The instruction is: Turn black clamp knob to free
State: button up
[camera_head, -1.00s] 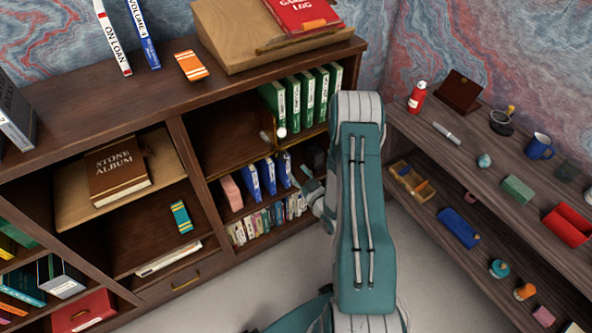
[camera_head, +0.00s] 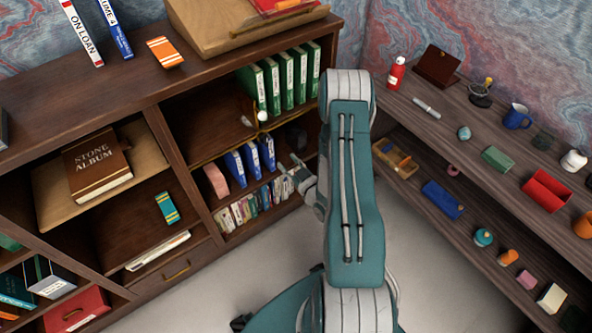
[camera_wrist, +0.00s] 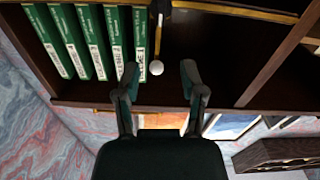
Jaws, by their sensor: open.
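In the wrist view my gripper (camera_wrist: 159,78) is open, with two dark green and grey fingers spread apart. A brass rod (camera_wrist: 159,35) ending in a white ball (camera_wrist: 156,67) shows between and just beyond the fingertips, with no visible contact. A black part (camera_wrist: 160,8) sits at the rod's far end, cut by the top edge; I cannot tell whether it is the clamp knob. In the head view the white ball (camera_head: 262,116) is at the shelf front, and my gripper (camera_head: 290,168) is below right of it. A dark object (camera_head: 296,138) stands on the shelf behind, unclear.
Green binders (camera_head: 287,80) stand right beside the ball, with blue binders (camera_head: 252,163) on the shelf below. A brass rail (camera_head: 220,148) runs along the shelf edge. A side shelf unit (camera_head: 440,130) with small items stands to the right. Pale floor (camera_head: 240,260) is open.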

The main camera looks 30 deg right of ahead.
jog(key=s, duration=1.1)
jog(key=shift+s+d, duration=0.15)
jog(key=shift+d, duration=0.05)
jog(key=shift+f, duration=0.1)
jog(key=m, duration=0.2)
send_near(267, 139)
jog(key=w, duration=1.1)
jog(key=shift+a, duration=0.2)
jog(key=shift+s, duration=0.1)
grip_shut()
